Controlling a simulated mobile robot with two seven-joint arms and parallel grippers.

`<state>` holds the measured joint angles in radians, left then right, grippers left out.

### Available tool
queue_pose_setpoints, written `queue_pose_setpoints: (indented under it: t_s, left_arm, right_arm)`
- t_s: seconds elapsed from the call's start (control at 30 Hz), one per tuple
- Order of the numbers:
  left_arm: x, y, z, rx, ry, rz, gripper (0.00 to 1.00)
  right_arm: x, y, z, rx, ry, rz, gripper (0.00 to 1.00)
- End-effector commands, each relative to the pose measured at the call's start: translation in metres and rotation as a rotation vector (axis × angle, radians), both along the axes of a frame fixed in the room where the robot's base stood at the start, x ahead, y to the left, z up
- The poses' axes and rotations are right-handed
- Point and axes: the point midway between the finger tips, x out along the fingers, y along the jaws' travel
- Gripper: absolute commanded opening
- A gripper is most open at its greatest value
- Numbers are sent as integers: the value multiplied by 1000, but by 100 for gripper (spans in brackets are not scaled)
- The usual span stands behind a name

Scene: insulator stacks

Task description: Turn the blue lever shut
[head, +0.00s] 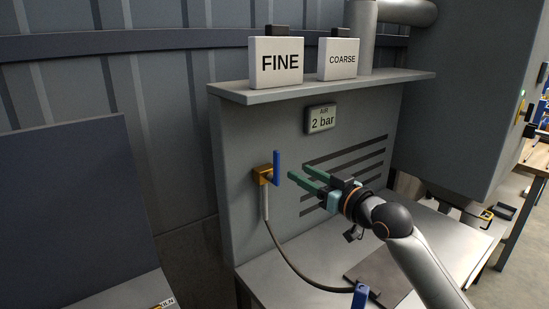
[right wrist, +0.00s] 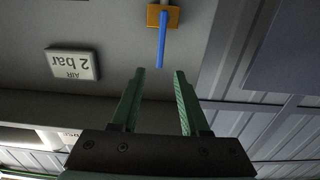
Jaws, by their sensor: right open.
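The blue lever (head: 277,167) stands upright on a brass valve body (head: 263,175) on the grey panel. My right gripper (head: 297,175) is open and empty just to the right of the lever, its green fingers pointing towards it. In the right wrist view, which is upside down, the lever (right wrist: 162,45) hangs from the brass valve (right wrist: 163,16) ahead of the open fingertips (right wrist: 160,72). A gap seems to remain between lever and fingers. My left gripper is not in view.
An air gauge reading 2 bar (head: 321,118) is on the panel above. A dark hose (head: 290,266) runs from the valve down to the bench. A grey cabinet (head: 470,90) stands at the right.

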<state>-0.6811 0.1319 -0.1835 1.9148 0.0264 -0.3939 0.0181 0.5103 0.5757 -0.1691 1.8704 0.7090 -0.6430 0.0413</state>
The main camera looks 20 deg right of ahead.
Motion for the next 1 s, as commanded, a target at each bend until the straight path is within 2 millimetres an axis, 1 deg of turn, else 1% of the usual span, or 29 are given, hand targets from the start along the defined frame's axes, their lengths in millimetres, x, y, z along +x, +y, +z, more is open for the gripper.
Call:
queue_pose_setpoints:
  t_s: [0.03, 0.2, 0.4, 0.5, 0.6, 0.73, 1.0]
  left_arm:
    - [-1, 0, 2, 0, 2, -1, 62]
    - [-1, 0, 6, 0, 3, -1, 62]
    - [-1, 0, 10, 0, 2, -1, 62]
    - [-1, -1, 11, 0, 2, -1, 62]
    - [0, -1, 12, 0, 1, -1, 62]
    - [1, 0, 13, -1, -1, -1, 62]
    - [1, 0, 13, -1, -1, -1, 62]
  right_arm:
    - [9, 4, 2, 3, 1, 1, 45]
    - [37, 14, 2, 2, 1, 0, 45]
    - [67, 25, 2, 1, 0, 0, 45]
    - [79, 29, 1, -1, 1, 0, 45]
    - [88, 32, 1, 0, 0, 0, 45]
    - [95, 35, 0, 0, 1, 0, 45]
    - [98, 36, 0, -2, -1, 0, 45]
